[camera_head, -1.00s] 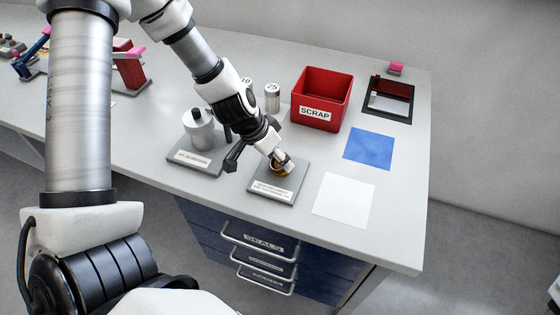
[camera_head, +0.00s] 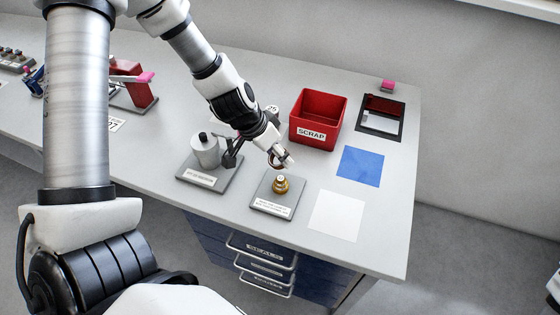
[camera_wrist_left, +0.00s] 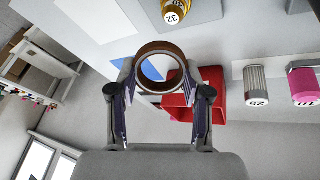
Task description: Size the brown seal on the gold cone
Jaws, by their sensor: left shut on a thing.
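The gold cone (camera_head: 281,184) stands upright on its labelled grey plate (camera_head: 262,202), with nothing on it. It also shows at the top of the left wrist view (camera_wrist_left: 176,12), with 32 on its end. My left gripper (camera_head: 285,164) is just above and behind the cone. In the left wrist view its two fingers (camera_wrist_left: 160,88) are shut on the brown seal (camera_wrist_left: 138,68), a ring held between the fingertips. The seal is clear of the cone. In the head view it is small at the fingertips (camera_head: 271,160). My right gripper is not in view.
A red scrap bin (camera_head: 318,118) stands behind the cone. A grey cylinder (camera_head: 205,151) on another labelled plate stands to the left. A blue mat (camera_head: 360,166) and a white mat (camera_head: 337,216) lie to the right, both bare. A dark-framed tray (camera_head: 381,117) is at the back right.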

